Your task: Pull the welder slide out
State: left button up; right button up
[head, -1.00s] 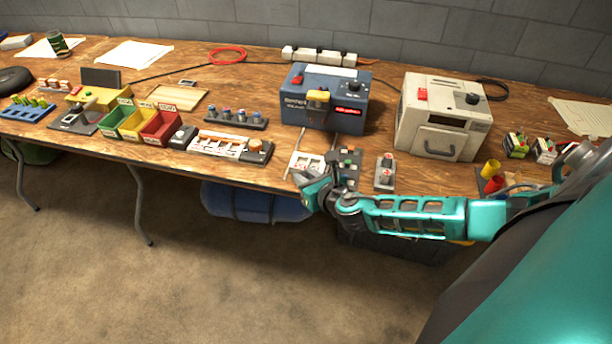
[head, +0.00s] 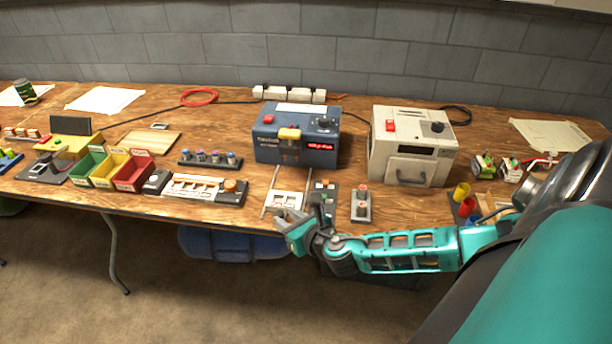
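The blue welder box (head: 296,150) stands near the back middle of the table, with a yellow part and a red lit display on its front. The welder slide, a pale plate on two thin rails (head: 288,199), extends from its front toward the table's front edge. My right gripper (head: 291,226) is at the front end of the slide, at the table's front edge, and overlaps that end in the picture. I cannot tell whether it touches the slide or whether its fingers are shut. My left gripper is not in view.
A dark button panel (head: 324,192) and a small grey block with red-topped knobs (head: 361,205) stand right of the slide. A cream oven-like box (head: 412,147) is farther right. A white strip fixture (head: 196,188) and coloured bins (head: 131,174) lie left.

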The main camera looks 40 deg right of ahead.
jog(key=p+v, duration=0.1)
jog(key=v, duration=0.8)
jog(key=shift+s+r, duration=0.15)
jog(key=shift+s, duration=0.2)
jog(key=s+a+f+m+g+y, duration=0.1)
jog(key=s+a+f+m, duration=0.2)
jog(key=a+m, duration=0.4)
jog(key=s+a+f+m+g+y, duration=0.1)
jog(key=a+m, duration=0.6)
jog(key=m, duration=1.8)
jog(key=shift+s+f+m+g+y, duration=0.3)
jog(key=shift+s+f+m+y, duration=0.15)
jog(key=shift+s+f, duration=0.55)
